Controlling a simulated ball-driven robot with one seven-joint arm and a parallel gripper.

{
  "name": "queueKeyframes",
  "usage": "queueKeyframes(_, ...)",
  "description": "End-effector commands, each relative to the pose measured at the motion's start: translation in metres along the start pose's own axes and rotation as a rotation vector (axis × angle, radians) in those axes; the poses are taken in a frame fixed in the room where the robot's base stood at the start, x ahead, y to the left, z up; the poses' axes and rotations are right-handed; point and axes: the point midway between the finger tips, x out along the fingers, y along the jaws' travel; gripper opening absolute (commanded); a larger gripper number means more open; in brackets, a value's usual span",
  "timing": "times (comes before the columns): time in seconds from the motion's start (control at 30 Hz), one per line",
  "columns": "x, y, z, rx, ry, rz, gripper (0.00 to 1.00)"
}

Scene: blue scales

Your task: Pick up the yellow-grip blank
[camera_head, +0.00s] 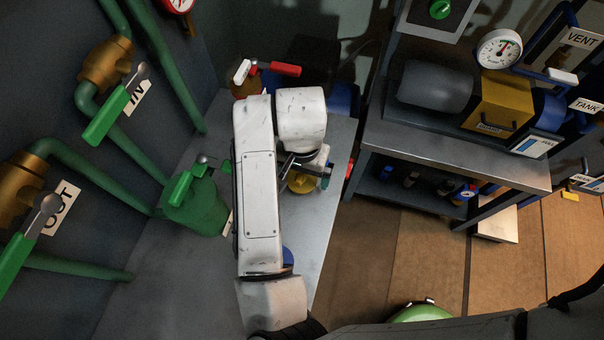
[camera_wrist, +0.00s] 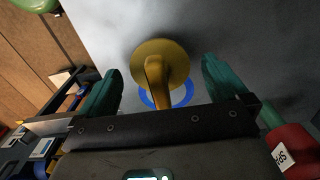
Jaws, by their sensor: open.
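The yellow-grip blank is a yellow disc with a raised yellow bar grip (camera_wrist: 157,80). In the wrist view it lies on the grey bench top, with a blue ring (camera_wrist: 184,95) showing around its lower edge. My gripper (camera_wrist: 161,66) is open, its two teal fingers on either side of the grip with visible gaps, apparently not touching it. In the head view a yellow part of the blank (camera_head: 300,184) shows under my gripper (camera_head: 318,171); my arm hides much of the bench there.
A red cylinder with a white label (camera_wrist: 291,150) stands at the right of the wrist view. In the head view, a green vessel (camera_head: 197,207) stands left of my arm, and a red-handled valve (camera_head: 283,69) is behind. A metal table (camera_head: 460,160) stands right.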

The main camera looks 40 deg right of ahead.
Motion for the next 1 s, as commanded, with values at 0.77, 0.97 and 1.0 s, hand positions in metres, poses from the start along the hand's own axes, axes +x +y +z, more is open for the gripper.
queueKeyframes(0.77, 0.0024, 0.0000, -0.0002, 0.001, 0.001, -0.001, 0.51)
queueKeyframes(0.97, 0.0023, 0.0000, -0.0003, 0.001, 0.001, -0.001, 0.32)
queueKeyframes(1.0, 0.0023, 0.0000, -0.0002, 0.001, 0.001, -0.001, 0.28)
